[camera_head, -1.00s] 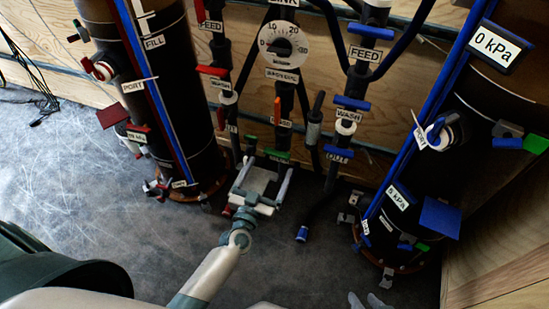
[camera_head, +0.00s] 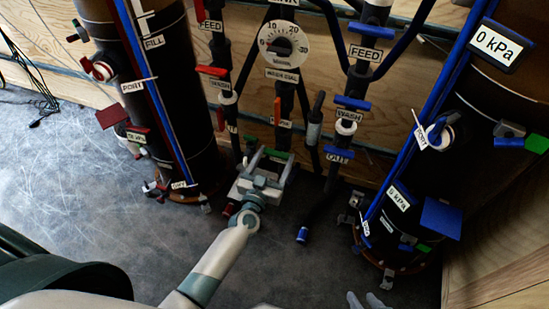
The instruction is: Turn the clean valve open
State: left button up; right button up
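A green valve handle (camera_head: 276,153) sits low on the middle pipe, below the round dial. A small label (camera_head: 282,123) above it is too small to read, so I cannot tell for sure which handle is the clean valve. My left gripper (camera_head: 273,160) is open, its two fingers pointing up at the pipe on either side of the green handle. I cannot tell whether they touch it. Two pale tips of my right gripper (camera_head: 366,300) show at the bottom edge, apart and empty.
An orange handle (camera_head: 277,109) is higher on the same pipe. Pipes with red handles (camera_head: 212,71) stand left and blue handles (camera_head: 352,103) right. Dark tanks stand at the left (camera_head: 185,110) and right (camera_head: 480,130). A blue-tipped hose (camera_head: 302,234) hangs right of my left gripper.

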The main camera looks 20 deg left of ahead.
pick_arm(q)
jog(key=shift+n, duration=0.3)
jog(key=shift+n+p, duration=0.3)
jog(key=shift+n, duration=0.8)
jog(key=n, duration=0.3)
jog(key=shift+a+n, duration=0.1)
jog(key=shift+n, duration=0.2)
jog(key=n, duration=0.4)
jog(key=shift+a+f+n, duration=0.1)
jog(key=shift+n, duration=0.2)
jog(key=shift+f+n+b, duration=0.15)
jog(key=shift+n+b, duration=0.4)
jog(key=shift+n, duration=2.95)
pick_arm(e)
jog(key=shift+w+a+r, duration=0.1)
jog(key=shift+w+a, duration=0.1)
jog(key=shift+a, duration=0.1)
pick_arm(q)
jog(key=o, duration=1)
jog(key=shift+o, duration=0.2)
pick_arm(e)
jog(key=shift+a, duration=0.1)
